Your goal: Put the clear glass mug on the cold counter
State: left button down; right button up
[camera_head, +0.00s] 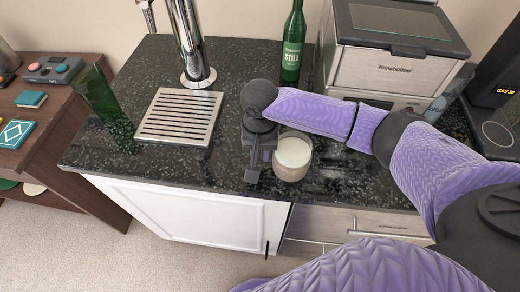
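A clear glass mug (292,158) with pale, cream-coloured contents stands upright on the dark speckled counter (215,176), near its front edge. My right gripper (253,175) points down just left of the mug, close against its side. From this angle I cannot tell whether its fingers touch the mug or hold a handle, and the gap between the fingers is hidden. My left gripper is not in view. Nothing visible marks which surface is the cold counter.
A metal tap (192,45) and slotted drip tray (180,117) are left of the gripper. A green bottle (292,45) and a boxy silver machine (390,55) stand behind. A green glass (103,105) is at the left edge. A wooden shelf (75,65) stands further left.

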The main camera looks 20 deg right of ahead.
jog(key=o, duration=0.3)
notch_tip(320, 180, up, 12)
jog(key=p, duration=0.4)
jog(key=shift+r, duration=0.15)
